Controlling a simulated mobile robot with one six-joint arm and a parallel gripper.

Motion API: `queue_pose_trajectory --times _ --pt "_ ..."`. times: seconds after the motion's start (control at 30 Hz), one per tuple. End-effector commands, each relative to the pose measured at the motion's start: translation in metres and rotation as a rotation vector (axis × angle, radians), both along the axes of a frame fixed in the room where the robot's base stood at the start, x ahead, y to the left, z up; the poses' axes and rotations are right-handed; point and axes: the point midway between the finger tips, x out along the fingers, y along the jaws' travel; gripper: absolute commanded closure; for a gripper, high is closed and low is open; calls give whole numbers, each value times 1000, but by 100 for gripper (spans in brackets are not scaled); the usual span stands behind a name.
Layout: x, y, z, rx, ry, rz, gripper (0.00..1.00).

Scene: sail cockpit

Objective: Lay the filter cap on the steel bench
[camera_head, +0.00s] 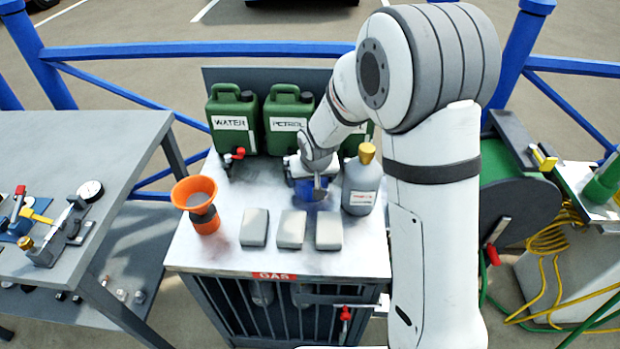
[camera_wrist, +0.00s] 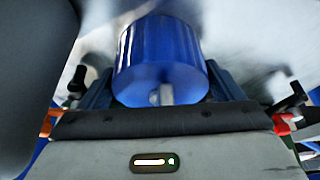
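A blue ribbed cylinder, which I take to be the filter cap (camera_wrist: 160,55), fills the middle of the wrist view, with a small pale stub at its near end. My gripper (camera_wrist: 162,88) has a dark blue finger close against each side of it and looks shut on it. In the head view, my gripper (camera_head: 318,187) is over the back right of the steel bench (camera_head: 185,254), with blue showing at its fingers. A blue tint, perhaps a reflection, shows on the bench top just below. Whether the cap touches the bench is unclear.
Green cans, including the water can (camera_head: 233,125) and petrol can (camera_head: 288,125), stand along the back. A grey bottle (camera_head: 361,185) is close right of my gripper. An orange funnel (camera_head: 196,193) is at left, and grey blocks (camera_head: 291,229) lie in front.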

Motion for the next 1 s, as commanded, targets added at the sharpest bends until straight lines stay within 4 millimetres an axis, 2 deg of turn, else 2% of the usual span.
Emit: queue_pose_trajectory --times 0.03,0.13,0.47,0.57,1.0 --pt "0 0 1 0 0 0 9" --pt "0 0 1 0 0 1 0" --pt "0 1 6 0 0 1 0" --pt "-5 0 17 1 -5 2 0" --pt "-38 -6 96 1 -3 2 0"
